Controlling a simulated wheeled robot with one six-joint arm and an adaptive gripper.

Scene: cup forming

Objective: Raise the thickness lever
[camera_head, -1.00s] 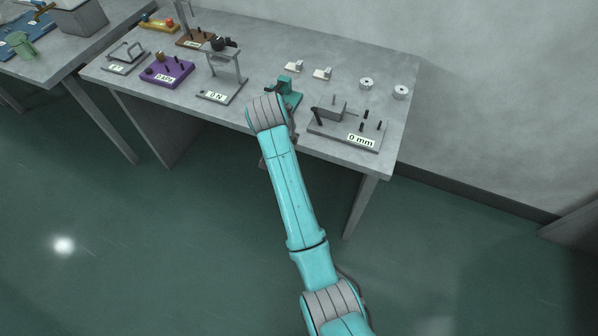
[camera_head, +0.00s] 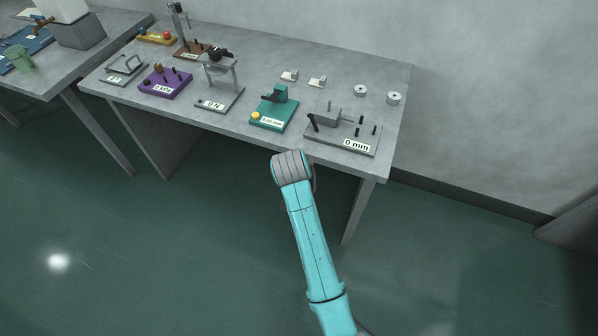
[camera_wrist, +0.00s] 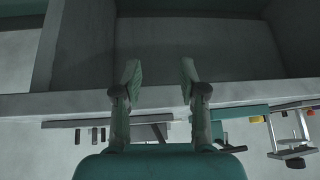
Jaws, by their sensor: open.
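A teal device (camera_head: 274,112) with a small display, a yellow knob (camera_head: 255,116) and a dark lever-like arm (camera_head: 269,98) stands near the front edge of the table. It is probably the thickness gauge; the label reads roughly "0.00 mm". In the wrist view the picture is upside down, and part of the teal device (camera_wrist: 233,112) shows at the right of my gripper. My gripper (camera_wrist: 160,72) is open and empty, its two fingers apart, touching nothing that I can see. In the head view my arm's end hides the gripper, in front of the table edge.
A grey device labelled "0 mm" (camera_head: 346,137) with a slanted black handle (camera_head: 313,121) stands to the right. A grey stand (camera_head: 221,98) and a purple device (camera_head: 165,83) stand to the left. White blocks (camera_head: 289,76) and rollers (camera_head: 393,98) lie behind. The table's front edge (camera_wrist: 80,103) is close.

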